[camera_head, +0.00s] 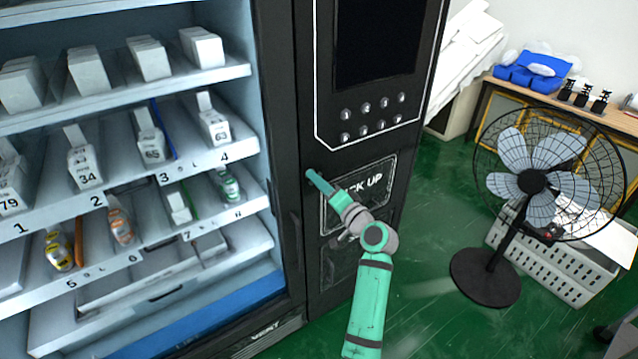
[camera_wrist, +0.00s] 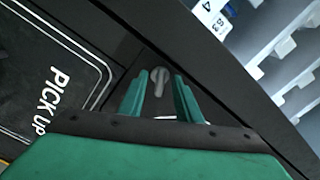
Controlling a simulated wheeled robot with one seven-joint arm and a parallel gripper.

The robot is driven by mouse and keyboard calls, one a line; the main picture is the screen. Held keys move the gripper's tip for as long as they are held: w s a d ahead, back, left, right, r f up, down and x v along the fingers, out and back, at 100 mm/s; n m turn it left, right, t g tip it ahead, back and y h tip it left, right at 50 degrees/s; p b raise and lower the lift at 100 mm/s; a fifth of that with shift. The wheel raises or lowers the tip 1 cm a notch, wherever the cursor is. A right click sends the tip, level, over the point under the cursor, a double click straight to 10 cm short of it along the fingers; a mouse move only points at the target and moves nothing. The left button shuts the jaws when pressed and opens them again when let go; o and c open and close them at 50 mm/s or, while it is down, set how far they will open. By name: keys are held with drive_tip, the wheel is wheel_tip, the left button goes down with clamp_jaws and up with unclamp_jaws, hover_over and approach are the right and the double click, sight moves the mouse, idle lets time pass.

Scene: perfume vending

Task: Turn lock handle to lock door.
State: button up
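The black vending machine door (camera_head: 283,130) has a black frame around its glass front and stands flush beside the control panel in the head view. The lock handle (camera_wrist: 159,82) is a small grey lever on the black strip beside the PICK UP panel in the wrist view. My gripper (camera_head: 313,176) has green fingers and points at that strip; it hides the lock handle in the head view. In the wrist view my gripper (camera_wrist: 160,88) is open, with one finger on each side of the handle. I cannot tell whether the fingers touch it.
The PICK UP panel (camera_head: 357,192) lies right beside my gripper, below several round buttons (camera_head: 372,113). Shelves (camera_head: 110,160) of boxes and bottles show behind the glass. A standing fan (camera_head: 532,180) and a grey crate (camera_head: 560,262) stand at right. The green floor between is clear.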

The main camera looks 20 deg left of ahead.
clamp_jaws()
drive_tip(key=shift+d+n, duration=0.1)
drive_tip(key=shift+n, duration=0.2)
drive_tip(key=shift+f+n, duration=0.15)
drive_tip(key=shift+n, duration=5.45)
unclamp_jaws()
